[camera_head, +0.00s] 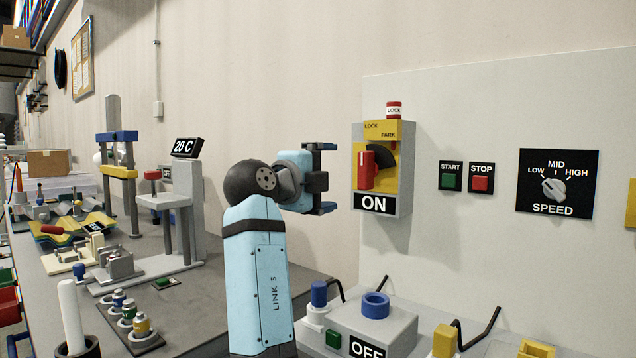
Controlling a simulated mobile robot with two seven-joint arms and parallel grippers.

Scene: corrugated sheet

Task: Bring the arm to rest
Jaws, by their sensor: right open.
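My right gripper (330,178) is open and empty, with its two blue-and-black fingers apart, one above the other. It points right, toward the grey and yellow switch box (405,190) on the pale panel. In the picture there is a small gap between the fingertips and the box; the true depth is hard to tell. The box has a red handle (366,169), a LOCK/PARK plate and an ON label. A red-and-white LOCK piece (394,110) stands on top. My light blue right arm rises from the bottom middle. My left gripper is not in view.
START (451,182) and STOP (481,184) buttons and a SPEED dial (554,188) sit on the panel. A grey box with an OFF label (367,348) is below. The left bench holds a press, a 20 C display (185,147) and a corrugated piece (70,231).

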